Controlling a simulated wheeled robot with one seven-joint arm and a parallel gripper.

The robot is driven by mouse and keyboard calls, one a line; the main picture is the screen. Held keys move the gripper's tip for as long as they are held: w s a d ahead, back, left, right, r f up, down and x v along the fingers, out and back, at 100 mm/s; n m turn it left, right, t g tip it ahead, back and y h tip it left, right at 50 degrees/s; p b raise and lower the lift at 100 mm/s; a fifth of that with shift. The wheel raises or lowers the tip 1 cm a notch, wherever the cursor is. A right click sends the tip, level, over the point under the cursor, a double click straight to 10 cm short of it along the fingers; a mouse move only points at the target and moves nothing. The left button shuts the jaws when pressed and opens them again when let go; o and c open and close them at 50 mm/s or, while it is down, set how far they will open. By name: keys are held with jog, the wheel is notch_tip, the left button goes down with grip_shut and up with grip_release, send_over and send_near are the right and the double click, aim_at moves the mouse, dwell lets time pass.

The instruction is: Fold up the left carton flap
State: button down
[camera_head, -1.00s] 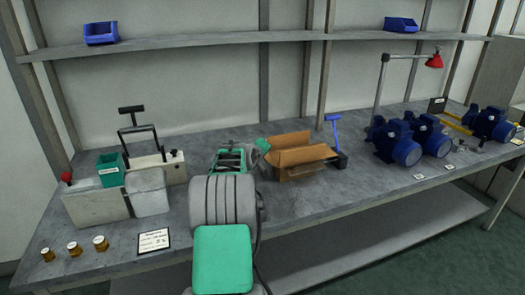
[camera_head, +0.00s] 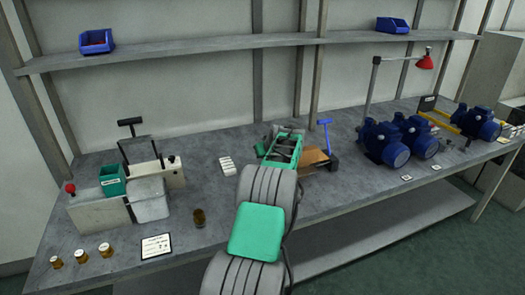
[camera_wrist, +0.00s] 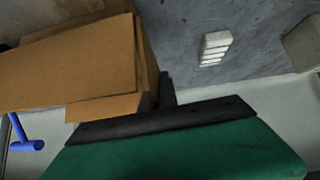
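The brown cardboard carton (camera_head: 315,157) is on the bench, mostly hidden behind my arm in the head view; only its right part shows. In the wrist view the carton (camera_wrist: 75,60) fills the upper left, with a large flat cardboard panel and a narrower one below it. I cannot tell for sure which panel is the left flap. My gripper (camera_wrist: 167,90) is close beside the carton, its dark finger near the carton's edge; contact is unclear. In the head view the green hand (camera_head: 284,148) is at the carton's left side. The finger opening is not visible.
A blue-handled tool (camera_head: 327,145) stands right of the carton and also shows in the wrist view (camera_wrist: 25,140). Blue pumps (camera_head: 385,142) stand to the right. A shelf (camera_head: 250,52) runs above.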

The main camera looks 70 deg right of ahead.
jog(key=shift+s+d+p, duration=0.1)
jog(key=shift+p, duration=0.2)
dwell(0.4)
jog(key=c, duration=1.6)
grip_release()
jog(key=shift+c, duration=0.2)
jog(key=b+v, duration=0.1)
jog(key=v, duration=0.6)
jog(key=shift+s+r, duration=0.25)
jog(key=shift+s, duration=0.1)
